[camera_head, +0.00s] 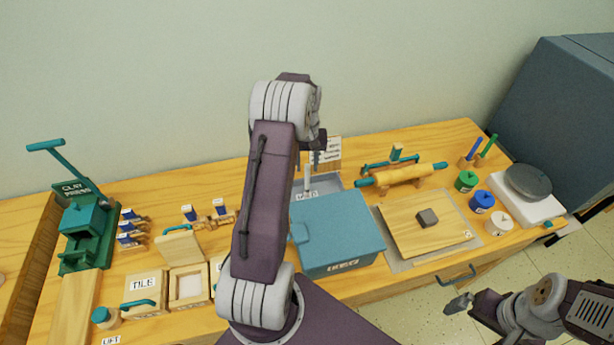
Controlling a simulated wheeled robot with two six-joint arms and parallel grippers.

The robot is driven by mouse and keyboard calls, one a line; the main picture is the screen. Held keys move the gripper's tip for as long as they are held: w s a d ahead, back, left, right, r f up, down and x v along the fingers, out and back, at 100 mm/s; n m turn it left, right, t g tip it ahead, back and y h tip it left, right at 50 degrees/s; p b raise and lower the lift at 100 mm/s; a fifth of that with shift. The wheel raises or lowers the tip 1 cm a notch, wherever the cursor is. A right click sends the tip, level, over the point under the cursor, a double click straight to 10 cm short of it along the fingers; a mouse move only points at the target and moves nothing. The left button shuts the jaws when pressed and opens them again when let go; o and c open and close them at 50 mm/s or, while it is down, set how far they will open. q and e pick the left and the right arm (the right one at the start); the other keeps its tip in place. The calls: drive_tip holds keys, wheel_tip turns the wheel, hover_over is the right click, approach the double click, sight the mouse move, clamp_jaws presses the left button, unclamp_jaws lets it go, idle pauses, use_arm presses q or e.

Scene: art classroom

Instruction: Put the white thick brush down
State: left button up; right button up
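A thin white upright thing (307,178), which looks like the white brush, shows just right of my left arm. It stands over a grey-blue tray (347,180) with a white label. My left gripper (316,156) points down at the back of the table, close beside it. The arm hides part of this spot, and I cannot tell whether the fingers hold the brush or whether it touches the tray. My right gripper (458,303) is low at the right, off the table's front edge, with no object visible in it.
A teal box (338,232) stands in front of the tray. Right of it are a board (427,222) with a dark block, a rolling pin (402,175), paint jars and a scale (526,195). A green clay press (86,225) and tile moulds stand left.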

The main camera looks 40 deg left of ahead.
use_arm(q)
wheel_tip(320, 180, up, 5)
drive_tip(key=shift+r, duration=0.1)
drive_tip(key=s+d+m, duration=0.1)
drive_tip(key=s+d, duration=0.1)
drive_tip(key=d, duration=0.3)
drive_tip(key=s+d+m, duration=0.2)
drive_tip(key=d, duration=0.2)
drive_tip(key=s+d+m, duration=0.1)
drive_tip(key=s+d, duration=0.2)
drive_tip(key=d, duration=0.2)
drive_tip(key=shift+d+t, duration=0.3)
drive_tip(key=shift+t, duration=0.1)
drive_tip(key=s+d+m, duration=0.1)
drive_tip(key=s+d, duration=0.1)
drive_tip(key=s, duration=0.1)
drive_tip(key=s+d+f+m, duration=0.1)
drive_tip(key=s+d, duration=0.1)
drive_tip(key=s, duration=0.2)
drive_tip(key=s+d+m, duration=0.1)
drive_tip(key=s+d, duration=0.1)
drive_tip(key=s, duration=0.1)
drive_tip(key=shift+s+d+f, duration=0.1)
drive_tip(key=shift+s+f, duration=0.05)
drive_tip(key=shift+f, duration=0.3)
